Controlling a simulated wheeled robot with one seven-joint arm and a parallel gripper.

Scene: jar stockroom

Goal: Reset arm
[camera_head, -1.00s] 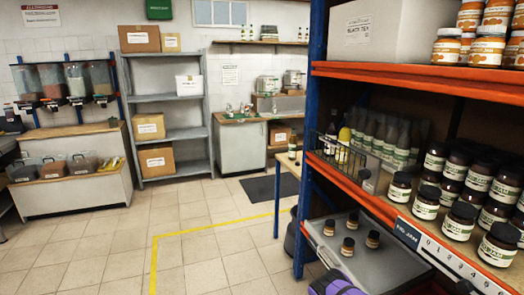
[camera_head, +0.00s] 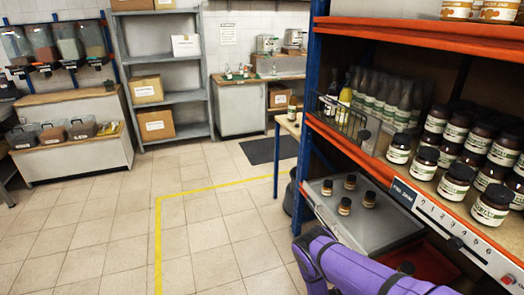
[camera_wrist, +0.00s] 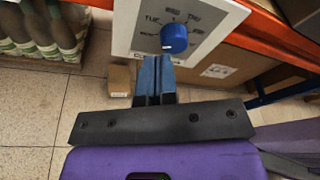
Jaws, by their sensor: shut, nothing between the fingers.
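My purple arm (camera_head: 365,268) reaches in from the bottom right of the head view, low in front of the orange-edged shelf. My gripper cannot be made out there. In the wrist view my gripper (camera_wrist: 156,62) shows as two blue fingers pressed together with nothing between them. A blue knob (camera_wrist: 174,38) on a white panel (camera_wrist: 205,15) marked with day names lies just beyond the fingertips. I cannot tell how far apart they are.
The orange-edged rack (camera_head: 345,140) on the right holds dark jars (camera_head: 490,205) and bottles. A grey tray (camera_head: 385,228) with several small jars stands below. A cardboard box (camera_wrist: 120,80) shows in the wrist view. Open tiled floor (camera_head: 100,225) lies left.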

